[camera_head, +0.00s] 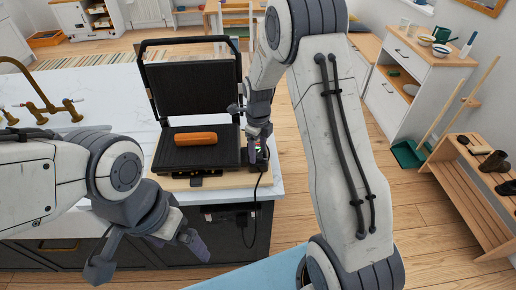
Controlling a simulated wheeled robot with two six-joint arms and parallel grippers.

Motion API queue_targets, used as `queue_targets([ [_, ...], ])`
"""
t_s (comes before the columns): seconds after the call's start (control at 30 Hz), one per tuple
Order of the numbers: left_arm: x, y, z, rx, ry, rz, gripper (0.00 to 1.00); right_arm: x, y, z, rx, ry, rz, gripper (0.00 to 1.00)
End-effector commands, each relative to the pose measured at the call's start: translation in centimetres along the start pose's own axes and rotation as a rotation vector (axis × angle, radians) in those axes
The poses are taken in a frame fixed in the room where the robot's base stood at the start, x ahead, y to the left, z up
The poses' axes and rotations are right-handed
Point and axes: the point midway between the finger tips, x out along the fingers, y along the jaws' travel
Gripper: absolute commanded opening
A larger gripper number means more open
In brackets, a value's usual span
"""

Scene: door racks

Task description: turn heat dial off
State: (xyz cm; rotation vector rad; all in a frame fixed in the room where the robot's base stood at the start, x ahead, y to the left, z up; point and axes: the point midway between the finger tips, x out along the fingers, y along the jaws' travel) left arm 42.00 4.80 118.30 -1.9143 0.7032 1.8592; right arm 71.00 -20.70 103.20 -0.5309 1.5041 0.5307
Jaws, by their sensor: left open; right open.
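A black contact grill (195,105) stands open on a wooden board (178,184) at the corner of the marble counter. An orange-brown sausage or bun (195,139) lies on its lower plate. The heat dial is not clearly visible; my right gripper (258,160) is at the grill's right front side and covers much of that area. My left gripper (150,262) is open and empty, low in front of the counter.
A black cable (252,215) hangs from the grill's right side down the dark cabinet front. A brass faucet (40,100) stands at the counter's left.

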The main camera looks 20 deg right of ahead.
Motion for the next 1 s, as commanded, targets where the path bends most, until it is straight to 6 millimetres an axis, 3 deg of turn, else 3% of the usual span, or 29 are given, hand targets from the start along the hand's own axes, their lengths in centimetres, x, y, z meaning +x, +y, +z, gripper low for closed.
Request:
queue_targets([
  [0.1,0.02,0.00,0.00,0.000,0.000,0.000,1.00,0.01,0.01,-0.01,0.000,0.000,0.000,0.68],
  [0.13,0.02,0.00,0.00,0.000,0.000,0.000,1.00,0.00,0.01,-0.01,0.000,0.000,0.000,0.60],
  [0.3,0.02,0.00,0.00,0.000,0.000,0.000,1.00,-0.01,0.01,-0.01,0.000,0.000,0.000,0.00],
  [0.67,0.07,-0.01,0.00,0.000,0.000,0.000,1.00,-0.03,0.01,0.00,-0.043,0.001,0.001,0.00],
  [1.0,0.29,-0.02,0.01,0.000,0.000,0.000,1.00,-0.03,-0.02,0.02,-0.271,0.001,0.001,0.00],
])
